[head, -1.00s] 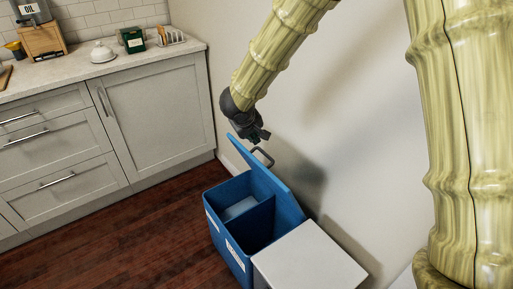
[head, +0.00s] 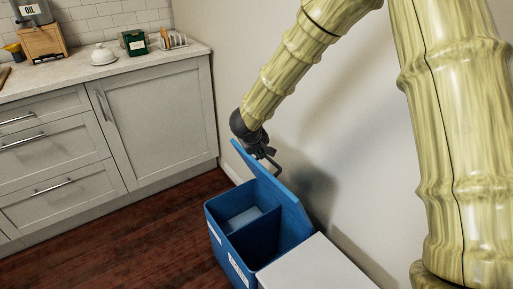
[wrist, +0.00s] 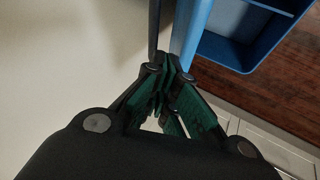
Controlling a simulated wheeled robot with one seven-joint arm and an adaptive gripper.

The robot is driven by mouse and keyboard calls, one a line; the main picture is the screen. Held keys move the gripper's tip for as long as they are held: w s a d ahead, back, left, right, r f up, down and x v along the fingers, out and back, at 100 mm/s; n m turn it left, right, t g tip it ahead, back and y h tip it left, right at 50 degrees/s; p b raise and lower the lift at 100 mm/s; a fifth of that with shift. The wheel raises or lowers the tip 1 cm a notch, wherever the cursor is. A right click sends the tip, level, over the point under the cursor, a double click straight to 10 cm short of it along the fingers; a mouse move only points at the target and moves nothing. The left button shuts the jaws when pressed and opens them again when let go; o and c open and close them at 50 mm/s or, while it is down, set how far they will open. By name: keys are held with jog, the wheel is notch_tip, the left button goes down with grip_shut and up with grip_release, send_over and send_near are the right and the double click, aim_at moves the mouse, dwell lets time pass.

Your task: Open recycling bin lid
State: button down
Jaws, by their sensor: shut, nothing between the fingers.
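The blue recycling bin (head: 226,249) stands on the floor beside the wall, with two compartments showing inside. Its blue lid (head: 275,189) is raised and leans back toward the wall. A dark handle (head: 283,169) sticks out behind the lid's upper part. My gripper (head: 264,153) is at the lid's upper edge, beside the handle. In the wrist view my gripper (wrist: 172,80) is shut and empty, its fingertips close to the lid's edge (wrist: 189,38). The bin's inside (wrist: 232,45) shows at the upper right. Whether the fingers touch the lid I cannot tell.
A white-topped box (head: 315,268) stands against the bin's right side. The wall (head: 345,140) is close behind the lid. Grey cabinets (head: 155,115) with a counter stand at the left. The wooden floor (head: 150,240) in front is clear.

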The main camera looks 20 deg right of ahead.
jog(key=shift+x, duration=2.3)
